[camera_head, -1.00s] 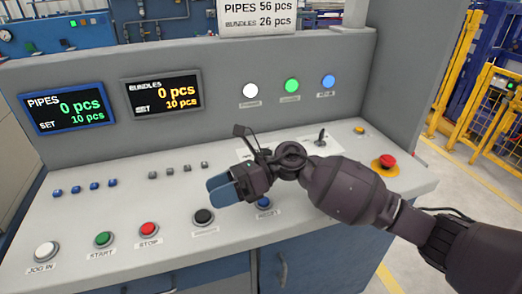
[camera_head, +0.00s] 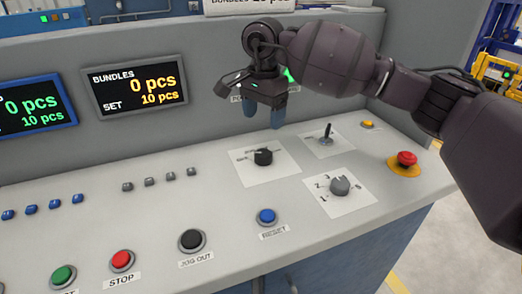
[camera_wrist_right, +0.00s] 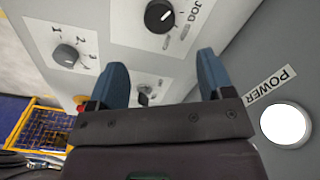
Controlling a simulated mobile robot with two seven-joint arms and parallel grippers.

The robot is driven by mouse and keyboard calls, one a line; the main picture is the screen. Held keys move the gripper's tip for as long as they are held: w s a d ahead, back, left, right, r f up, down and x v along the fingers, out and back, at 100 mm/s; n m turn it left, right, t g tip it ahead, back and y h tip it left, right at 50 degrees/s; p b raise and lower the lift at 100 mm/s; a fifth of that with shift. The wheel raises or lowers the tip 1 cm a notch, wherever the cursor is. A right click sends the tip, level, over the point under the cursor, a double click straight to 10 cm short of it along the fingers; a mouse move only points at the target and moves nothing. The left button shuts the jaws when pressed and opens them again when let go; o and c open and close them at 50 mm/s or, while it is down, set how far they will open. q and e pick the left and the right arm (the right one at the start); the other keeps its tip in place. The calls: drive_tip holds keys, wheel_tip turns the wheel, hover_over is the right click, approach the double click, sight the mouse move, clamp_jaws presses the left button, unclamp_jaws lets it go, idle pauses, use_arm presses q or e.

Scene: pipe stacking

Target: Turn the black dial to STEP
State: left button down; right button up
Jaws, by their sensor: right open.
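The black dial (camera_head: 263,157) sits on a white label plate (camera_head: 259,178) on the sloped console, right of the middle in the head view. It also shows at the top of the right wrist view (camera_wrist_right: 159,16), beside lettering that reads JOG. Its exact pointer setting is too small to tell. My right gripper (camera_head: 263,116) is open and empty above and behind the dial, near the console's upright panel. Its two blue fingers (camera_wrist_right: 160,75) are spread apart in the wrist view, and the dial lies beyond them, untouched. My left gripper is not in view.
A grey numbered dial (camera_head: 340,186), a toggle lever (camera_head: 327,134) and a red emergency button (camera_head: 406,159) stand to the right. Black (camera_head: 192,240) and blue (camera_head: 266,216) push buttons line the front. The white POWER light (camera_wrist_right: 286,124) is close beside my right gripper.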

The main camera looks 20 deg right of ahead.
sight(263, 153)
wheel_tip(263, 153, down, 9)
drive_tip(key=shift+f+b, duration=0.1)
drive_tip(key=shift+b, duration=0.5)
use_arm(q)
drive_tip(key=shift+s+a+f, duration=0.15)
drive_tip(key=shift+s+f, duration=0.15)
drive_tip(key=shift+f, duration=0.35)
use_arm(e)
drive_tip(key=shift+f, duration=0.7)
drive_tip(key=c, duration=0.9)
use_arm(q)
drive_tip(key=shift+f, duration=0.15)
use_arm(e)
drive_tip(key=shift+r, duration=0.1)
